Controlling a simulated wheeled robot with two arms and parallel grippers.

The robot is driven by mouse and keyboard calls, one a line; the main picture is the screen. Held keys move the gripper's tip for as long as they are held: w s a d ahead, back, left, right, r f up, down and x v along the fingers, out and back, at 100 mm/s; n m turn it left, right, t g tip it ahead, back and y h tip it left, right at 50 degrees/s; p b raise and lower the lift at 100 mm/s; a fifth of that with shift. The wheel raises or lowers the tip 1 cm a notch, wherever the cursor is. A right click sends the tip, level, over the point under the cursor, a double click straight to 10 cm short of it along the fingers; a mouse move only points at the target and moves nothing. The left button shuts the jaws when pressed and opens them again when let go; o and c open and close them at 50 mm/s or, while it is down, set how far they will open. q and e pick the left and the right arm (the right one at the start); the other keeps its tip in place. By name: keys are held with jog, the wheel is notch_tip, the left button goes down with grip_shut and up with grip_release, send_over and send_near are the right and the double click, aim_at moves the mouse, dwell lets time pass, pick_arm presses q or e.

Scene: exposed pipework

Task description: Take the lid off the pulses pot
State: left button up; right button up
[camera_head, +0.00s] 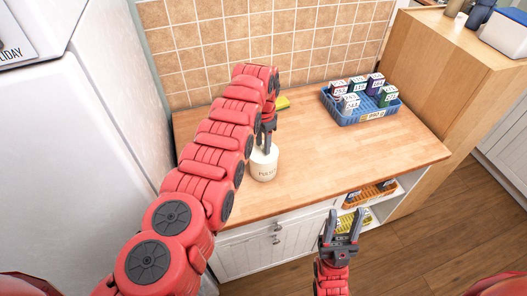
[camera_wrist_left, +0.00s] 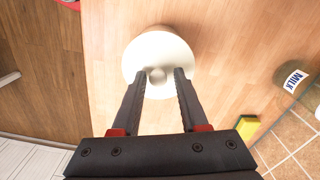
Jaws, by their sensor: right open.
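The pulses pot (camera_head: 264,172), a cream pot with dark lettering, stands upright on the wooden worktop near its front edge. Its pale round lid (camera_wrist_left: 150,55) with a small knob (camera_wrist_left: 156,76) shows in the left wrist view. My left gripper (camera_head: 265,148) points down at the lid from above. In the left wrist view its two fingers (camera_wrist_left: 160,74) are apart, on either side of the knob, with a gap visible at the right finger. My right gripper (camera_head: 342,223) is open and empty, in front of the worktop, near the lower shelves.
A blue crate (camera_head: 346,120) of small boxes stands at the right on the worktop. A yellow item (camera_head: 283,102) lies behind my left arm. The left wrist view shows a jar marked MILK (camera_wrist_left: 296,80). A white fridge (camera_head: 70,130) stands left; the worktop's middle is clear.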

pick_arm(q)
jog(key=shift+s+r, duration=0.1)
jog(key=c, duration=0.5)
jog(key=shift+d, duration=0.1)
grip_shut()
jog(key=shift+r, duration=0.1)
